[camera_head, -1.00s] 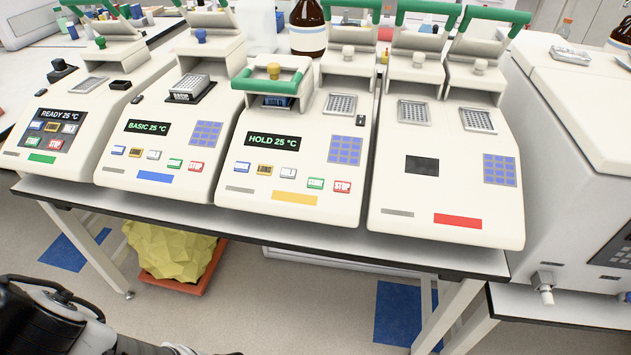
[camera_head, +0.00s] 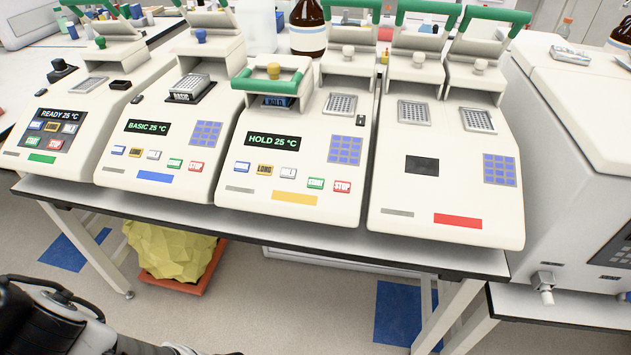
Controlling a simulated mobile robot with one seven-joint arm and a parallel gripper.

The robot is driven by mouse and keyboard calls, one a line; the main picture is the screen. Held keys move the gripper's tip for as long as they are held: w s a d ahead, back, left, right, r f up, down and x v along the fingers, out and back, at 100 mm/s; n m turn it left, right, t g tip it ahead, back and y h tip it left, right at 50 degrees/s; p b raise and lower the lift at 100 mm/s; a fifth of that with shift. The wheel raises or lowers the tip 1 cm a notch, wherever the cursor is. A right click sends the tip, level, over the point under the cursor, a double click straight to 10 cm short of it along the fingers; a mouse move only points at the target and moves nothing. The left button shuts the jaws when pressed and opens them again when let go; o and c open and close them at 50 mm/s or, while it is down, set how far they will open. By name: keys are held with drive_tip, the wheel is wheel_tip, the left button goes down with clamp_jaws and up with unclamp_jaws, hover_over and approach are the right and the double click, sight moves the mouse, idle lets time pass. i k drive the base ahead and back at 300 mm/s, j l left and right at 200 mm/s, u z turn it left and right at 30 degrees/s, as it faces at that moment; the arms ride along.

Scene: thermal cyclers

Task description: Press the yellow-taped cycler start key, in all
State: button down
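The yellow-taped cycler (camera_head: 255,200) is the third from the left on the bench, with a yellow tape strip (camera_head: 294,198) on its front. Its display (camera_head: 273,140) reads "HOLD 25 °C". Its green start key (camera_head: 316,184) sits between the white hold key (camera_head: 288,173) and the red stop key (camera_head: 342,187). One green-handled lid (camera_head: 268,84) on it is lowered; the lid beside it is raised. Part of my black and grey arm shows at the lower left, below the bench edge. My gripper is not in view.
Cyclers with green tape (camera_head: 42,159), blue tape (camera_head: 155,177) and red tape (camera_head: 458,221) stand close alongside. A large white machine (camera_head: 575,150) is at the right. Under the bench (camera_head: 330,247), a red tray (camera_head: 205,283) holds a yellow bag (camera_head: 168,250). Open floor lies in front.

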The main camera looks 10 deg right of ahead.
sight(313, 183)
drive_tip(key=j, duration=1.1)
drive_tip(key=i+j, duration=0.1)
drive_tip(key=j, duration=0.95)
drive_tip(key=z, duration=1.2)
